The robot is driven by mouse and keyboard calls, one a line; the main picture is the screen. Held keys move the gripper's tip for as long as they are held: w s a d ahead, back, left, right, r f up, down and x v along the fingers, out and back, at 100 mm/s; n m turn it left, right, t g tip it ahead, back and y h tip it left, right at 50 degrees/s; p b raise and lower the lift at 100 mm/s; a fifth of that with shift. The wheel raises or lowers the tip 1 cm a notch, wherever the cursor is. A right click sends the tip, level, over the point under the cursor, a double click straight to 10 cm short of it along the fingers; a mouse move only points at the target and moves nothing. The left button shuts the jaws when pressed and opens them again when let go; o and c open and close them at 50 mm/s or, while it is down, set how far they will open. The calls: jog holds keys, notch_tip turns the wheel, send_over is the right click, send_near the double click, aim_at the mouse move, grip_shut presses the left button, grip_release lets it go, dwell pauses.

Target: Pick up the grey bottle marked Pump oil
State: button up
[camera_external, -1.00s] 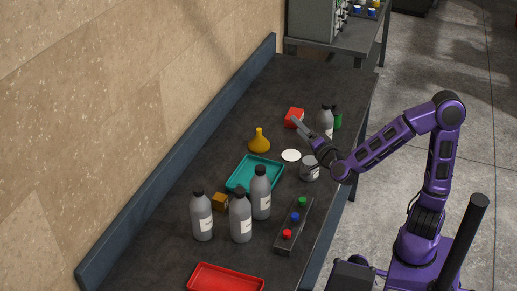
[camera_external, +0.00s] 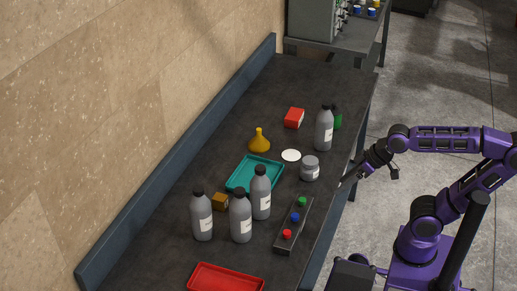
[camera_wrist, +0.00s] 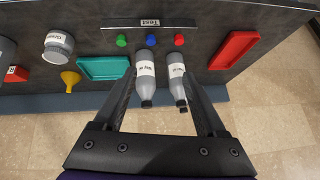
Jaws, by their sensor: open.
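Several grey bottles with black caps and white labels stand upright on the dark bench. Three form a group near the teal tray: a left one (camera_external: 202,218), a middle one (camera_external: 240,218) and a right one (camera_external: 260,195). Another bottle (camera_external: 324,130) stands farther back. The label words are too small to read surely, so I cannot tell which is Pump oil. My gripper (camera_external: 368,176) is open and empty, off the bench's right edge. In the wrist view, two bottles, left (camera_wrist: 146,78) and right (camera_wrist: 178,80), appear between my spread fingers, at a distance.
A button box (camera_external: 284,242) with red, blue and green buttons stands right of the bottle group. Around it are a teal tray (camera_external: 234,187), red tray (camera_external: 258,285), brown block (camera_external: 219,201), yellow funnel (camera_external: 259,144), grey jar (camera_external: 310,170), white disc (camera_external: 291,155) and red block (camera_external: 294,117).

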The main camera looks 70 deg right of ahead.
jog(key=shift+o, duration=0.4)
jog(key=shift+g+h, duration=0.7)
jog(key=shift+g, duration=0.1)
jog(key=s, duration=0.1)
jog(key=s+d+f, duration=0.1)
jog(key=s, duration=0.1)
jog(key=shift+s+d+f, duration=0.15)
jog(key=shift+s+d, duration=0.2)
jog(key=shift+d, duration=0.05)
jog(key=shift+w, duration=0.1)
